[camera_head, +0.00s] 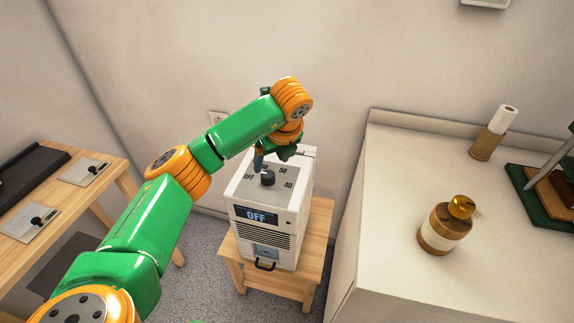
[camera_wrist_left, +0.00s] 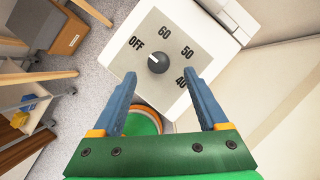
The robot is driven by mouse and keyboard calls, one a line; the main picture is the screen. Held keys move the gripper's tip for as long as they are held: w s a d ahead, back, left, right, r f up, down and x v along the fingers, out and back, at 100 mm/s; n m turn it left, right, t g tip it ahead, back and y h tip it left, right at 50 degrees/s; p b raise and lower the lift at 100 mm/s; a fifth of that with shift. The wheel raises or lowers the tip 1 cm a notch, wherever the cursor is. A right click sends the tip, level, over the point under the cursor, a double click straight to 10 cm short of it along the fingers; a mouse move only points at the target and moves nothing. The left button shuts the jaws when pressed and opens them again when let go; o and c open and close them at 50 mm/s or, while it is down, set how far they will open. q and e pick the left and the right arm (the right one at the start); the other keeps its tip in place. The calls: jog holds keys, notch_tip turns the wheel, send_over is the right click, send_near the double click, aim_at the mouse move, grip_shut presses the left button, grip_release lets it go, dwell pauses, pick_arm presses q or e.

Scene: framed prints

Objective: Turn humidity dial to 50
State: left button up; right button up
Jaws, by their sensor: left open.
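The humidity dial (camera_head: 268,178) is a black knob on top of a white dehumidifier box (camera_head: 270,235). In the left wrist view the dial (camera_wrist_left: 158,62) is surrounded by the marks OFF, 60, 50 and 40. The front display (camera_head: 256,215) reads OFF. My left gripper (camera_head: 262,158) is above the box top, just behind the dial in the head view. In the left wrist view its two blue fingers (camera_wrist_left: 160,85) are spread apart and nothing is between their tips; the dial lies beyond them. My right gripper is not in view.
The box stands on a small wooden stool (camera_head: 312,240). A cream counter (camera_head: 460,180) at right holds a brown bottle (camera_head: 444,230) and a paper-wrapped roll (camera_head: 492,134). A wooden table (camera_head: 110,180) with switch plates is at left. A wall stands behind the box.

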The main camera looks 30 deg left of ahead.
aim_at(268, 174)
pick_arm(q)
jog(key=x, duration=0.6)
jog(key=shift+s+f+p, duration=0.1)
jog(key=shift+f+p, duration=0.15)
jog(key=shift+p, duration=0.15)
grip_shut()
